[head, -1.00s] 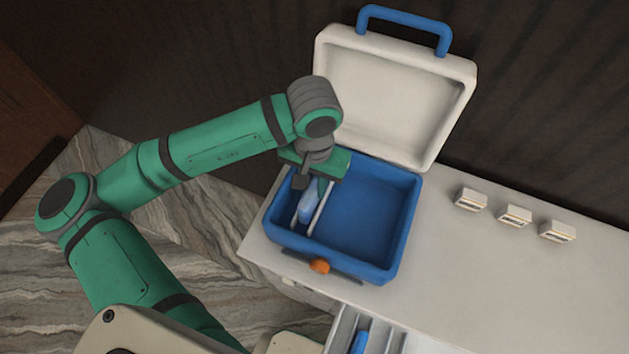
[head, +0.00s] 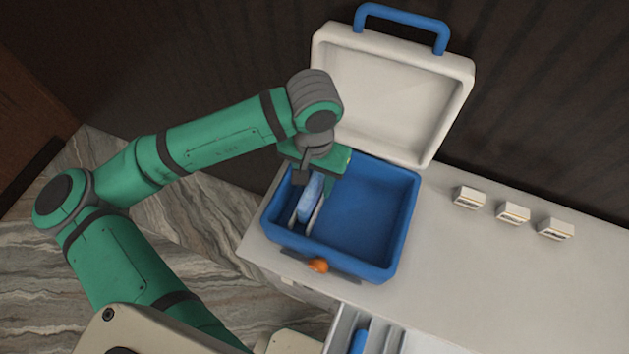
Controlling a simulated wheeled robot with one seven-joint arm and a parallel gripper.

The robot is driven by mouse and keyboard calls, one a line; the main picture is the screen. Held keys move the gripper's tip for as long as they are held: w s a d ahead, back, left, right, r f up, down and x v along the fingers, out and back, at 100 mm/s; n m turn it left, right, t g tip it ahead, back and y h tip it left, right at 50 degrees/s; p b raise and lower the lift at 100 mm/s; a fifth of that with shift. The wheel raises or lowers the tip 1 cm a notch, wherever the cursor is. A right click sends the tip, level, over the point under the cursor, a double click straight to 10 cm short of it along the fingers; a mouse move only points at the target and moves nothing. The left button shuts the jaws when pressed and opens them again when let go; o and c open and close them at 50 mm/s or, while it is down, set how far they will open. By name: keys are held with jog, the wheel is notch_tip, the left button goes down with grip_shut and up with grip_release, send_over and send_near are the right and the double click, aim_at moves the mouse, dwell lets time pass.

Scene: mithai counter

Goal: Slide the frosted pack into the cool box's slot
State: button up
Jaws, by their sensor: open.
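The cool box (head: 395,240) is blue inside and stands open on the counter. Two thin white rails (head: 316,220) at its left side form a narrow slot. The light-blue frosted pack (head: 309,198) stands in the left part of the box, at the rails. It overlaps the right rail from this view, so I cannot tell whether it sits fully between them. My gripper (head: 315,181) is over the left back of the box, just above the pack, with its jaws open around or beside the pack's top. The pack's upper end is partly hidden by the gripper.
The white lid (head: 395,95) with a blue handle (head: 405,18) stands raised behind the box. An orange knob (head: 318,265) is at its front. Three small white blocks (head: 513,213) stand on the counter (head: 480,285) to the right. An open drawer (head: 343,330) below holds another blue item (head: 359,341).

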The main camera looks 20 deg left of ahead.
notch_tip(320, 180, up, 9)
jog(key=shift+s+a+f, duration=0.1)
jog(key=shift+s+f, duration=0.05)
jog(key=shift+f, duration=0.05)
jog(key=shift+r, duration=0.7)
